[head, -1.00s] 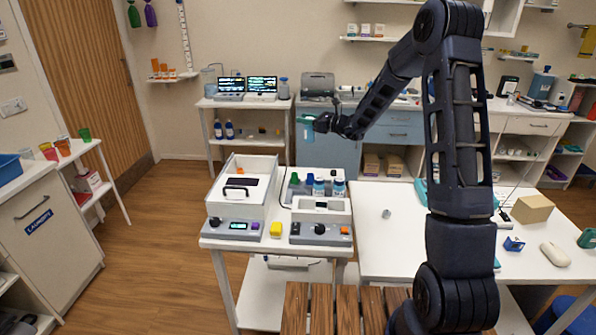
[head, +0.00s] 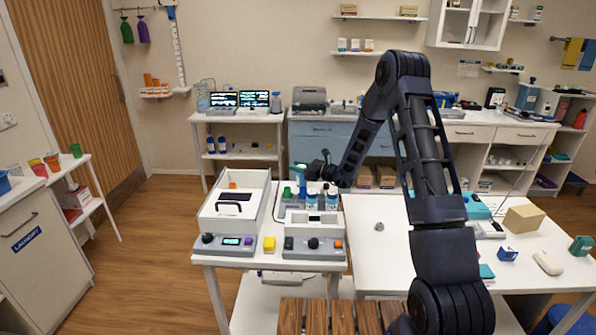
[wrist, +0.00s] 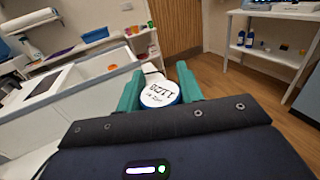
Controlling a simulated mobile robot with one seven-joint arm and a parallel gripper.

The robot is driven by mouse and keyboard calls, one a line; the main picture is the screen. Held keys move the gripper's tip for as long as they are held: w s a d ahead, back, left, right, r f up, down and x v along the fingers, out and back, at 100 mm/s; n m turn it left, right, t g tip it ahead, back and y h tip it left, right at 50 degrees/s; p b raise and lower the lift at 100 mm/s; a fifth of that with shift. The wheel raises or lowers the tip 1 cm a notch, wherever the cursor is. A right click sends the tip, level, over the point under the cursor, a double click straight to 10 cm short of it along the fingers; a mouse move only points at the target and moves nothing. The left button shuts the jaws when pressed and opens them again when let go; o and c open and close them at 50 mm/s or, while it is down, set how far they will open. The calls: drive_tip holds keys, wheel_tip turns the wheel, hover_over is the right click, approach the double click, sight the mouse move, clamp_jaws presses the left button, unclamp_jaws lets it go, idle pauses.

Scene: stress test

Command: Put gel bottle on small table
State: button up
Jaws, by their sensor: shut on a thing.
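My gripper (wrist: 160,90) has teal fingers on both sides of a white, round-faced bottle (wrist: 160,95) with dark print and a blue edge, shut on it. Whether this is the gel bottle I cannot tell for sure. In the head view my gripper (head: 300,178) is low over the back of the white table with the devices, among small bottles. White-and-blue bottles (head: 332,199) stand there beside it. Which bottle is held is unclear in the head view. Which table is the small table is not clear; a narrow white side table (head: 88,185) stands at the left.
The white table at right (head: 385,265) has a clear middle; a tan box (head: 523,218) sits farther right. A shelf unit with monitors (head: 238,115) stands behind.

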drive_tip(key=shift+f, duration=0.75)
drive_tip(key=shift+f, duration=0.15)
drive_tip(key=o, duration=1.1)
